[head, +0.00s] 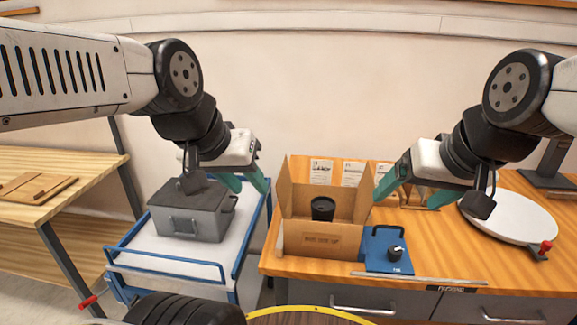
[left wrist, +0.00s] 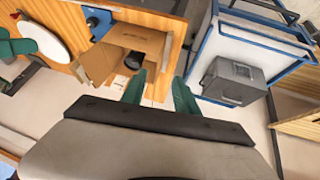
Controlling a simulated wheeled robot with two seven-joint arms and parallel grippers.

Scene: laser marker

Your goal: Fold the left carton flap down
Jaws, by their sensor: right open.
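The open cardboard carton (head: 320,243) stands on the wooden bench, with a black cylindrical object (head: 322,208) inside. Its left flap (head: 282,188) stands up along the left side. The carton also shows in the left wrist view (left wrist: 139,36), tilted by the camera angle. My left gripper (head: 248,183) is open and empty, just left of the left flap and apart from it. In the left wrist view its green fingers (left wrist: 159,92) are spread near the bench edge. My right gripper (head: 412,188) is open, to the right of the carton. Whether it touches the carton is unclear.
A blue-framed cart (head: 175,264) with a grey lidded box (head: 192,212) stands left of the bench. A blue device with a black knob (head: 388,249) sits right of the carton's front. A white round disc (head: 510,217) is further right. Wooden shelves (head: 55,165) stand far left.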

